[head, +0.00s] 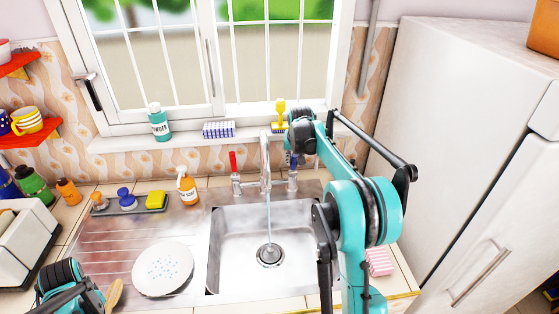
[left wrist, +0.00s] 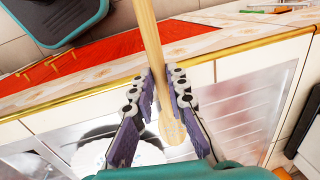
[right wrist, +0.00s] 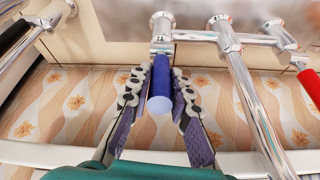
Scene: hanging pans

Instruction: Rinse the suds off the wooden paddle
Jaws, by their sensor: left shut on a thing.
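My left gripper (left wrist: 160,95) is shut on the wooden paddle (left wrist: 150,35). A rounded end shows between the fingers and the shaft runs out of the top of the left wrist view. In the head view a tan part of the paddle (head: 114,294) shows at the lower left. Water (head: 268,212) runs from the metal tap (head: 265,150) into the empty sink (head: 235,245). My right gripper (right wrist: 160,75) has its fingers on either side of the blue tap handle (right wrist: 161,100); whether they press on it is unclear.
A white plate with blue spots (head: 163,268) lies on the drainboard (head: 110,235). A soap bottle (head: 187,188), a yellow sponge (head: 156,200) and a blue-topped thing (head: 126,197) stand along its back. The red tap handle (head: 233,162) is left of the spout. The sink basin is clear.

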